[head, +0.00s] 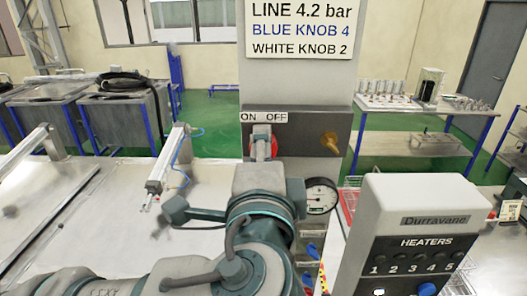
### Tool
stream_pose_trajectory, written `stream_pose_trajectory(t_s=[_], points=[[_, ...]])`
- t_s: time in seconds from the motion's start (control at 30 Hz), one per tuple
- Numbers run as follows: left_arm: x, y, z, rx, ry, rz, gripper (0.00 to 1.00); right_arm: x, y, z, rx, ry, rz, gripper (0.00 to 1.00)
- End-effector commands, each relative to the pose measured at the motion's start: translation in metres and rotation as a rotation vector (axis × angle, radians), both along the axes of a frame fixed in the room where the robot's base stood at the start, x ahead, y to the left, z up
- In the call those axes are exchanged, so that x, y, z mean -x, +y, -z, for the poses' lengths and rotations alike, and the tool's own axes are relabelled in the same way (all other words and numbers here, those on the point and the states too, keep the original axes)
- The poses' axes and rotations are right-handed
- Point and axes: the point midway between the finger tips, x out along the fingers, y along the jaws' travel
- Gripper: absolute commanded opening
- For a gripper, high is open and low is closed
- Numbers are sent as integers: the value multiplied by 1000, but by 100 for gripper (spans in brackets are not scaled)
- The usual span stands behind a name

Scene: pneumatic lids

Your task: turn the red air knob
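The red air knob (262,132) is on the dark panel of the grey column, just below the ON/OFF label (263,117). Only part of its red surface shows. My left gripper (262,150) is right at the knob, with its arm coming in from the lower left and hiding the knob's lower part. The fingers look close to or against the knob, but their gap and any grip are hidden. My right gripper is not in view.
A brass fitting (329,142) sticks out right of the knob. A round gauge (320,195) is below it. The heaters box (420,235) stands at front right. A pneumatic cylinder (167,160) rises from the metal bench at left. A sign (301,30) tops the column.

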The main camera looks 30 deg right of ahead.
Motion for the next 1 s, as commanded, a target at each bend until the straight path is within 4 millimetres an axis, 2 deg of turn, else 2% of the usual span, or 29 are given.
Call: stream_pose_trajectory(t_s=[0.3, 0.73, 0.77, 0.83, 0.87, 1.0], points=[[-3, 1, 1, -69, -37, -7, 7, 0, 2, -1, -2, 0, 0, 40], [-3, 1, 1, -75, -42, -6, 7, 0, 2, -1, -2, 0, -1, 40], [-3, 1, 1, -75, -42, -6, 46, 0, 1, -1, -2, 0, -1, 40], [-2, 1, 0, -74, -42, -5, 64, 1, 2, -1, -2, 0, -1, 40], [-2, 1, 0, -74, -42, -5, 67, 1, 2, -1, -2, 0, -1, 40], [-1, 0, 0, -73, -43, -3, 67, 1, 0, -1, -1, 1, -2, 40]])
